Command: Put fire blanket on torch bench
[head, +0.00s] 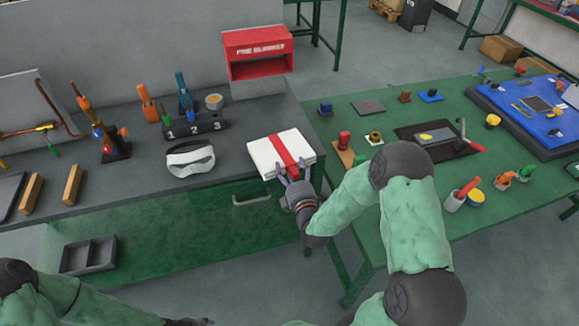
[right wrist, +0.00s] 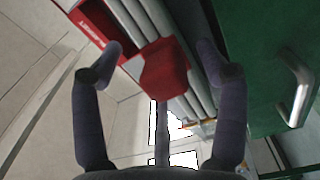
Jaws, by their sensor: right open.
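The fire blanket (head: 264,158) is a folded white pack with a red strap. It lies on the right end of the dark-topped torch bench (head: 225,190), near the front edge. My right gripper (head: 291,173) is open at the blanket's front edge. In the right wrist view, the open fingers (right wrist: 158,60) spread to either side of the red strap (right wrist: 163,72), with the grey-looking folded layers (right wrist: 140,18) between them. Whether they touch the blanket is unclear. Only a dark bit of my left gripper (head: 190,321) shows at the bottom edge of the head view.
A red fire blanket box (head: 258,65) stands open-fronted behind the blanket. A white mask (head: 190,158) and a numbered holder (head: 192,125) sit left of it. A green table (head: 400,225) with several small parts stands to the right. A drawer handle (right wrist: 298,90) is close by.

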